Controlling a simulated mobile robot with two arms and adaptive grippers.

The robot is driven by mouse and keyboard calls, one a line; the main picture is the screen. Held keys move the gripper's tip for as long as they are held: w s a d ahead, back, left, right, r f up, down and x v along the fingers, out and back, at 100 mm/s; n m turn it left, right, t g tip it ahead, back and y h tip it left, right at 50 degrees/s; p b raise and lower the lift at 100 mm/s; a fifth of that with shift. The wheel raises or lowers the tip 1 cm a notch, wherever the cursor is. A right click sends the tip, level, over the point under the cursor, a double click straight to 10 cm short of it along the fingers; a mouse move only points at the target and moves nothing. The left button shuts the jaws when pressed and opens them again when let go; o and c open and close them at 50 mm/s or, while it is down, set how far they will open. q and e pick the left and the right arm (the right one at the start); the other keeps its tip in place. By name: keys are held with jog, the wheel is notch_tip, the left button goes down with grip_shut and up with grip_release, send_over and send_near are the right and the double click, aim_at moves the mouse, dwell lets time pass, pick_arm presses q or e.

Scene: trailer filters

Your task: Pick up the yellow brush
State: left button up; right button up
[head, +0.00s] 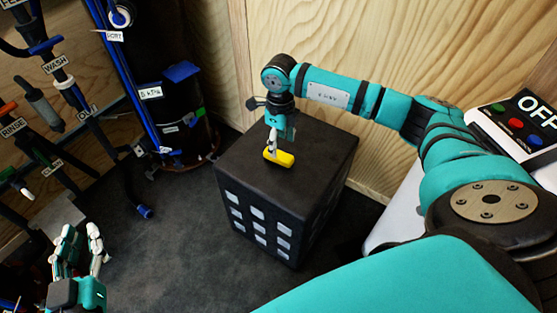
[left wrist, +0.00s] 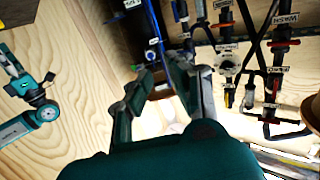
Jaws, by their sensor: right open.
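The yellow brush (head: 283,158) is a small yellow piece on the top of the dark box (head: 325,150) in the head view. My right gripper (head: 272,151) points down right at the brush, and its fingers overlap the brush's left part. It is open; I cannot tell whether the fingers touch the brush. My left gripper (head: 80,237) is at the lower left of the head view, open and empty, far from the box. Its spread fingers also show in the left wrist view (left wrist: 160,75). The brush cannot be made out there.
A rack of labelled hoses and tools (head: 60,100) stands along the left wall. A dark bin with a blue top (head: 185,105) stands behind the box. Grey floor (head: 170,250) is clear left of the box.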

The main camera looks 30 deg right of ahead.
aim_at(279, 154)
jog(key=shift+f+b, duration=0.3)
jog(key=shift+f, duration=0.8)
notch_tip(279, 154, down, 4)
jog(key=shift+w+a+f+b, duration=0.1)
jog(key=shift+w+b, duration=0.05)
jog(key=shift+b, duration=0.7)
pick_arm(q)
notch_tip(279, 154, up, 10)
jog(key=s+t+h, duration=0.2)
jog(key=t, duration=0.4)
jog(key=shift+d, duration=0.45)
pick_arm(e)
jog(key=shift+f, duration=0.1)
grip_shut()
pick_arm(q)
jog(key=shift+w, duration=0.1)
pick_arm(e)
jog(key=shift+r, duration=0.2)
